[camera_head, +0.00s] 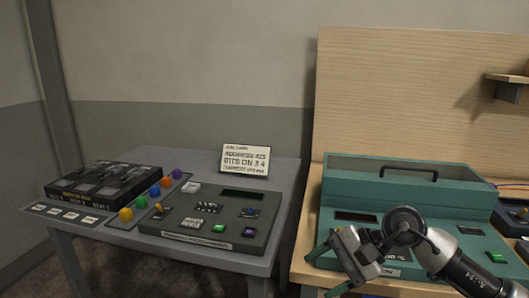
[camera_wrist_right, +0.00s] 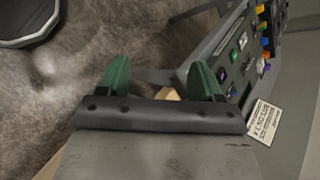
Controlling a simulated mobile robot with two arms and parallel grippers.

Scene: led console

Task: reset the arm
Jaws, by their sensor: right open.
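My right arm comes in from the lower right in the head view. Its gripper (camera_head: 326,268) is open and empty, with green fingers, in front of the teal console (camera_head: 345,170) near the wooden table's front edge. In the right wrist view the two green fingers (camera_wrist_right: 161,80) are spread apart with nothing between them. My left gripper is not in view.
A grey table (camera_head: 150,155) on the left holds a dark console (camera_head: 180,226), several coloured knobs (camera_head: 155,192), a black box (camera_head: 108,185) and a printed card (camera_head: 245,160). A wooden panel (camera_head: 400,90) stands behind the teal console, with a small shelf (camera_head: 508,78) at right.

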